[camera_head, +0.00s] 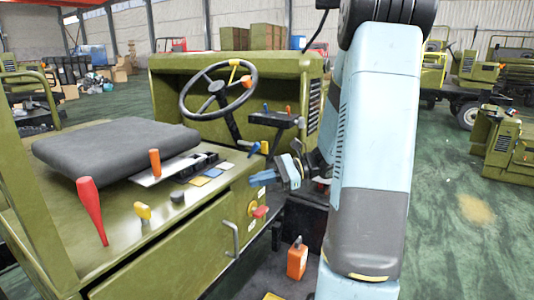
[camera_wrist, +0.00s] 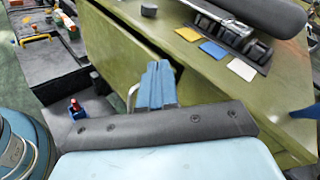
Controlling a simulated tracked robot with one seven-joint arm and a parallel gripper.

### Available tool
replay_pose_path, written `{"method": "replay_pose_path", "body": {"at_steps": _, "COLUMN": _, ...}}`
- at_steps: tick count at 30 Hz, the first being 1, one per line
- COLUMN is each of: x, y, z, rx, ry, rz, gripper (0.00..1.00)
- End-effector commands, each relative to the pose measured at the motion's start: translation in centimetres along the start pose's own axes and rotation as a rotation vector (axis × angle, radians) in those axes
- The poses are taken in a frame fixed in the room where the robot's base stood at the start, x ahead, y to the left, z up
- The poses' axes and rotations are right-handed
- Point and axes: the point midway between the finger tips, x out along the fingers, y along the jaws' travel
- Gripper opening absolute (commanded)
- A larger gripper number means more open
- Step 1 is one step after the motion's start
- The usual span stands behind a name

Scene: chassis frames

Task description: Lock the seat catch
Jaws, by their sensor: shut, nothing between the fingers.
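The dark grey seat cushion (camera_head: 115,148) lies on the olive vehicle body, left of centre in the head view. Its edge also shows at the top right of the wrist view (camera_wrist: 265,14). I cannot tell which fitting is the seat catch. An orange-handled lever (camera_head: 155,162) stands in a pale slotted plate at the cushion's front edge. In the wrist view the fingers (camera_wrist: 156,84) overlap the olive panel.
A tall red lever (camera_head: 91,210) and a yellow knob (camera_head: 142,211) rise from the deck. A grey handle (camera_head: 231,239) juts from the front panel. The steering wheel (camera_head: 218,90) stands behind my gripper. An orange can (camera_head: 297,258) is low in front.

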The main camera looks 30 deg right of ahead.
Motion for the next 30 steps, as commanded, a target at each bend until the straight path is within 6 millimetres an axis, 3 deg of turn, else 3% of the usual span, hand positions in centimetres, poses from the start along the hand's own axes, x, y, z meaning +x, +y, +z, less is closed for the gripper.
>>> {"method": "replay_pose_path", "body": {"at_steps": 6, "x": -5.8, "y": -3.3, "z": -4.1, "rx": 0.137, "ry": -0.189, "rz": -0.300, "gripper": 0.00}}
{"method": "replay_pose_path", "body": {"at_steps": 15, "x": -13.4, "y": -5.0, "z": -8.7, "rx": 0.222, "ry": -0.383, "rz": -0.628, "gripper": 0.00}}
{"method": "replay_pose_path", "body": {"at_steps": 21, "x": -15.4, "y": -5.1, "z": -9.7, "rx": 0.234, "ry": -0.427, "rz": -0.706, "gripper": 0.00}}
{"method": "replay_pose_path", "body": {"at_steps": 30, "x": -15.4, "y": -5.1, "z": -9.8, "rx": 0.234, "ry": -0.429, "rz": -0.708, "gripper": 0.00}}
